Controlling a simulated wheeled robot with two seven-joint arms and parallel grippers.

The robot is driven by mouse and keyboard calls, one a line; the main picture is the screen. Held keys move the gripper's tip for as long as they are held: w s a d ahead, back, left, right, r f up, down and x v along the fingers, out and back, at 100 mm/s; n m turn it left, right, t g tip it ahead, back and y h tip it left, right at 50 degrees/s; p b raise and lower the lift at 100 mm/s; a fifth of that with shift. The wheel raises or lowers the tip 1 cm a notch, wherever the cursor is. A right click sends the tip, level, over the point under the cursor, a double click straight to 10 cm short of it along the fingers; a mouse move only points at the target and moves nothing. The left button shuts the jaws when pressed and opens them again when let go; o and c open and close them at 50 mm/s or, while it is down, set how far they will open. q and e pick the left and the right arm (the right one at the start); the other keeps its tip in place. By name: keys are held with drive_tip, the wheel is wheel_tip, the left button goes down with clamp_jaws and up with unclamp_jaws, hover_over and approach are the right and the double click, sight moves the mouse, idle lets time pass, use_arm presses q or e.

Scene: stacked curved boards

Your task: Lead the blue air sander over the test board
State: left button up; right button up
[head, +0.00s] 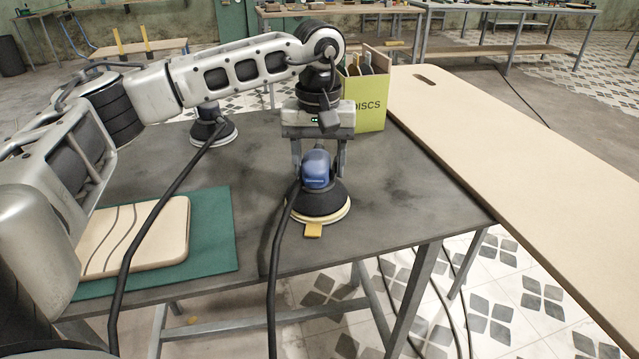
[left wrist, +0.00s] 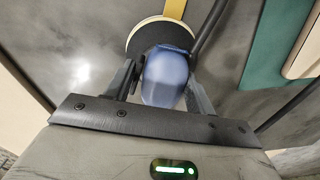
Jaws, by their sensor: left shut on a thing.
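The blue air sander (head: 318,169) stands upright on the dark table (head: 262,160), near its front edge, with a black skirt and a pale pad. My left gripper (head: 318,172) comes down from above and is shut on its blue top. In the left wrist view the blue body (left wrist: 166,78) sits between the two fingers (left wrist: 163,85). A black hose runs from the sander toward the front. The test board (head: 150,238), pale wood with dark curved lines, lies on a green mat (head: 218,250) at the left, apart from the sander. My right gripper is out of view.
A second sander (head: 213,127) stands farther back with its own black hose, which crosses in front of the test board. A long pale board (head: 500,140) lies along the right. A yellow tab (head: 313,230) shows under the sander's front.

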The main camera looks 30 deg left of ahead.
use_arm(q)
drive_tip(key=shift+a+r, duration=0.1)
drive_tip(key=shift+a, duration=0.05)
drive_tip(key=shift+r+p, duration=0.4)
drive_tip(key=shift+c, duration=0.5)
drive_tip(key=shift+r+p, duration=1.55)
drive_tip(key=shift+r, duration=0.5)
